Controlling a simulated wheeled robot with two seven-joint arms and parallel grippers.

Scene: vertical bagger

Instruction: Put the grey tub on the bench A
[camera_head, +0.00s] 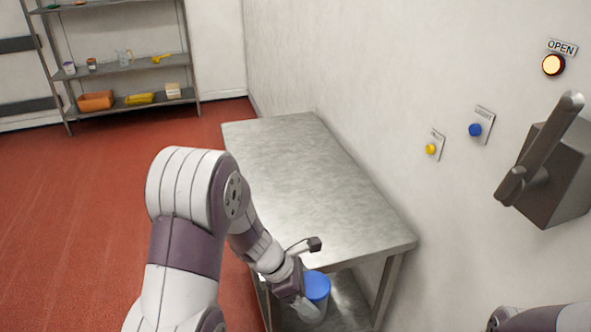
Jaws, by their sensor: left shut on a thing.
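The bench (290,160), a bare steel table, stands against the wall in the middle of the view; I see no label that names it. My left gripper (306,308) is low at the bench's near end, below the level of its top. It is shut on a pale tub with a blue top (317,286), which I take to be the grey tub. My gripper and wrist hide its left side. The tub shows in front of the lower shelf; I cannot tell whether it touches it. My right gripper is out of view; only part of that arm shows at bottom right.
The bench top is empty. A lower shelf (348,302) runs beneath it. On the right wall are a yellow button (430,149), a blue button (475,130), a lit OPEN button (553,65) and a grey lever box (565,165). Racks (120,66) stand far back; red floor is clear.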

